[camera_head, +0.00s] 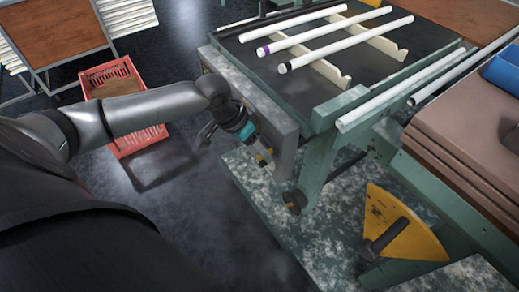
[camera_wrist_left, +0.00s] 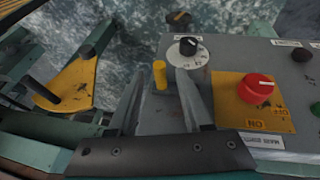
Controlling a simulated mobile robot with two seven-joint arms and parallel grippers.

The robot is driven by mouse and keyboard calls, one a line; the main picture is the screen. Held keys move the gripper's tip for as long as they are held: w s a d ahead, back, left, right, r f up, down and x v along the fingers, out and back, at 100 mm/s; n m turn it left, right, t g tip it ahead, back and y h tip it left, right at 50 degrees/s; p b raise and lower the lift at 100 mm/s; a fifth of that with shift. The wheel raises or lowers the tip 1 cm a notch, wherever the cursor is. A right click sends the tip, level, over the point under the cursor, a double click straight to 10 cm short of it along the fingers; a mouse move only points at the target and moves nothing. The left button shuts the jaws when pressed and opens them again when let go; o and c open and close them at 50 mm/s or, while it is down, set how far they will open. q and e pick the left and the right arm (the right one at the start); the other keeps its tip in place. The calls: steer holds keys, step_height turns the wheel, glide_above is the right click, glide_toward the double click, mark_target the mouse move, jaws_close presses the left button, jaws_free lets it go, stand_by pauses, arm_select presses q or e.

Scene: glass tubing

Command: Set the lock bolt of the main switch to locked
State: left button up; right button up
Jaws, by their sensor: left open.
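In the left wrist view, the grey control panel (camera_wrist_left: 228,60) carries a red knob (camera_wrist_left: 257,88) on a yellow plate with the mark ON. A partly legible MAIN label (camera_wrist_left: 262,141) sits below it. A short yellow pin (camera_wrist_left: 159,74), which looks like the lock bolt, stands at the panel's left end, beside a black knob (camera_wrist_left: 188,46) on a white dial. My left gripper (camera_wrist_left: 161,82) is open, one finger on each side of the pin in the picture; contact cannot be told. In the head view my left gripper (camera_head: 256,146) is at the grey panel's side, its fingertips unclear.
A green bench (camera_head: 318,160) carries white tubes (camera_head: 310,38) on wooden rests. A yellow pedal-like plate (camera_head: 405,236) with a dark bar stands at the lower right. A red crate (camera_head: 138,137) is on the floor behind my left arm. Dark floor lies open below the arm.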

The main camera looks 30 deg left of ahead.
arm_select(q)
steer(key=shift+c, duration=0.3)
jaws_close()
stand_by(1.1)
